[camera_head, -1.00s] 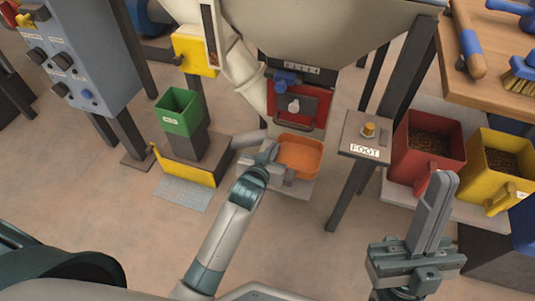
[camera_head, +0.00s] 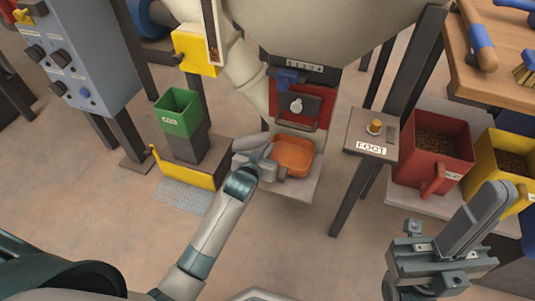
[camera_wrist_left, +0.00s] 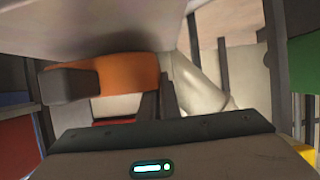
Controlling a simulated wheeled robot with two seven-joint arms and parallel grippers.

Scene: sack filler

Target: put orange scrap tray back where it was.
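The orange scrap tray (camera_head: 292,155) is under the filler spout, over the left part of a grey platform (camera_head: 298,190). I cannot tell whether it rests there or is slightly raised. My left gripper (camera_head: 274,170) is at its near left side and appears shut on its edge. In the left wrist view, the orange wall of the tray (camera_wrist_left: 130,72) is right in front of the palm, with a dark block beside it. The exact grip is partly hidden. My right gripper (camera_head: 478,218) is empty, with its fingers together, above the floor at right.
The spout's red front (camera_head: 315,108) is just behind the tray. A FOOT pedestal (camera_head: 371,133) and dark leg stand to the right. A green bin (camera_head: 178,112) and a yellow-edged base (camera_head: 185,173) stand to the left. Red (camera_head: 432,150) and yellow bins stand further right.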

